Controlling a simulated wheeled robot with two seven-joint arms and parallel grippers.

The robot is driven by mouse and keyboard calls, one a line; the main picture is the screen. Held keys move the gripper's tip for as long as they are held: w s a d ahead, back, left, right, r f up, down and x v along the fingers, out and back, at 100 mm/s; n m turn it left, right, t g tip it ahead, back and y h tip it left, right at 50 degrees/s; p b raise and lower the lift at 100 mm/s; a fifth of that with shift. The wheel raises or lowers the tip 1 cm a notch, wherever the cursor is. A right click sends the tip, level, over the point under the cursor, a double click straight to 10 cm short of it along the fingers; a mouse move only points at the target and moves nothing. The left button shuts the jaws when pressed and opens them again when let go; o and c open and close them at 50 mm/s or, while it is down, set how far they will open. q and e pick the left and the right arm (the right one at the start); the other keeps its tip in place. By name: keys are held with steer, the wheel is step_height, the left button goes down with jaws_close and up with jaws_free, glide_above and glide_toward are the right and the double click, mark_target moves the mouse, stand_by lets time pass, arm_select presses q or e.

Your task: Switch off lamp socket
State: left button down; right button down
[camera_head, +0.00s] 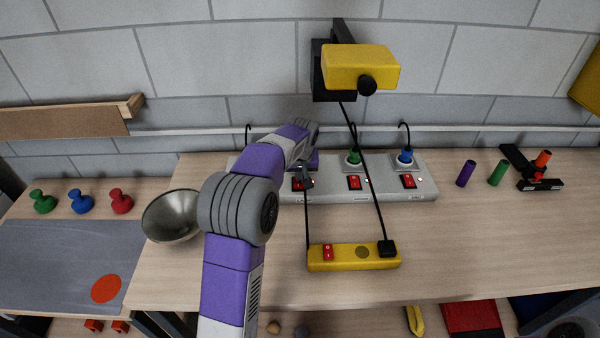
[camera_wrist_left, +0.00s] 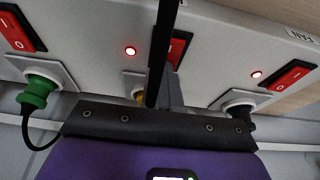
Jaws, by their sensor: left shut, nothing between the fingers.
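A grey socket strip (camera_head: 385,190) stands along the back of the bench, with red rocker switches and plugs. My left gripper (camera_head: 306,178) is shut and empty at the red switch (camera_head: 297,184) left of the green plug's switch. In the left wrist view this switch (camera_wrist_left: 180,48) is partly hidden behind the fingers, and a lit red light (camera_wrist_left: 130,50) is beside it. I cannot tell whether the fingers touch it. A yellow plug (camera_wrist_left: 133,88) is partly hidden below it. The green plug's switch (camera_wrist_left: 17,32) and the switch by the FAN label (camera_wrist_left: 291,75) flank it. No lamp label is readable.
A yellow switch box (camera_head: 340,257) lies in front of the strip, and black cords hang above it. A yellow device (camera_head: 360,66) is on the wall. A metal bowl (camera_head: 170,217) is left of my arm.

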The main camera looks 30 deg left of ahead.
mark_target(300, 186)
arm_select(q)
steer(key=shift+s+d+f, duration=0.15)
steer(key=shift+f, duration=0.15)
steer(key=shift+s+d+b, duration=0.3)
steer(key=shift+s+b, duration=0.2)
steer(key=shift+s, duration=0.1)
steer(key=shift+r, duration=0.1)
steer(key=shift+r+p, duration=0.45)
steer(key=p+v, duration=0.3)
steer(key=shift+w+a+r, duration=0.1)
steer(key=shift+w+r, duration=0.15)
steer(key=shift+r, duration=0.25)
steer(key=p+v, duration=0.2)
steer(key=v, duration=0.7)
steer(key=shift+r, duration=0.2)
steer(key=shift+s, duration=0.1)
